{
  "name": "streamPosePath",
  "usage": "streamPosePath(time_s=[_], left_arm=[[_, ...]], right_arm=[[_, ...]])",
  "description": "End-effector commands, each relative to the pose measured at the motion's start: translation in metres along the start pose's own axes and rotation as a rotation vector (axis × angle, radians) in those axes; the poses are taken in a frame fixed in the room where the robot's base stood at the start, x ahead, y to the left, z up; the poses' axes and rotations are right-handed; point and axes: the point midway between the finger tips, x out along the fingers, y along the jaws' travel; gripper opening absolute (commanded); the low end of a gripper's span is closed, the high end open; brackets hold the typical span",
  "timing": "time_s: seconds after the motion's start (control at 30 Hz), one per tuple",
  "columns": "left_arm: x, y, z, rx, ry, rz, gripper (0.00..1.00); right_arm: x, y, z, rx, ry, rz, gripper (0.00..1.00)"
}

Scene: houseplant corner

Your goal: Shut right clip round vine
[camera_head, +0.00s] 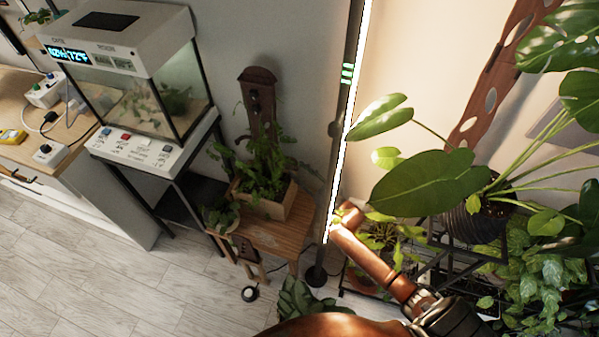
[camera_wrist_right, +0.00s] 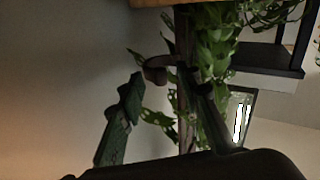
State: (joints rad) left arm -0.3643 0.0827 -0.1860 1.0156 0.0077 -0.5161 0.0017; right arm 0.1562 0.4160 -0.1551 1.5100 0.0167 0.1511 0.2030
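In the right wrist view my right gripper (camera_wrist_right: 164,76) is open. Its two dark fingers stand apart on either side of a small purple-brown clip (camera_wrist_right: 156,69). The clip sits against a thin brown pole (camera_wrist_right: 184,118) with a leafy vine (camera_wrist_right: 211,46) along it. I cannot tell whether the clip is open or how near the fingers are to touching it. In the head view a dark part of my right gripper (camera_head: 458,320) shows at the bottom edge; its fingertips are hidden. A brown post (camera_head: 259,95) rises behind a planted box on a stool. My left gripper is not in view.
A glass tank (camera_head: 172,85) stands left on a black frame. The wooden stool (camera_head: 277,237) holds the planter box (camera_head: 268,206). A lit upright lamp (camera_head: 347,110) stands mid-view. Large-leaved plants (camera_head: 430,185) crowd the right. The left floor is clear.

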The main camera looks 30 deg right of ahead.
Motion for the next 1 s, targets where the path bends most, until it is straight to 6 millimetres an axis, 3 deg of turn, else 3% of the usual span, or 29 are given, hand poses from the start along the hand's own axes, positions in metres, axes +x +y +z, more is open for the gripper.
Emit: streamPosePath(time_s=[0.23,0.7,1.0], left_arm=[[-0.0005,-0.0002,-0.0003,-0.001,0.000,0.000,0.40],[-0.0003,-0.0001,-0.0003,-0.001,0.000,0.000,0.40],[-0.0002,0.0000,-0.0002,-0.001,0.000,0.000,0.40]], right_arm=[[0.0006,-0.0001,-0.0005,0.000,0.000,0.000,0.31],[0.0004,-0.0003,-0.0003,0.000,0.000,0.000,0.00],[0.0003,-0.0003,-0.0002,0.000,0.000,0.000,0.00]])
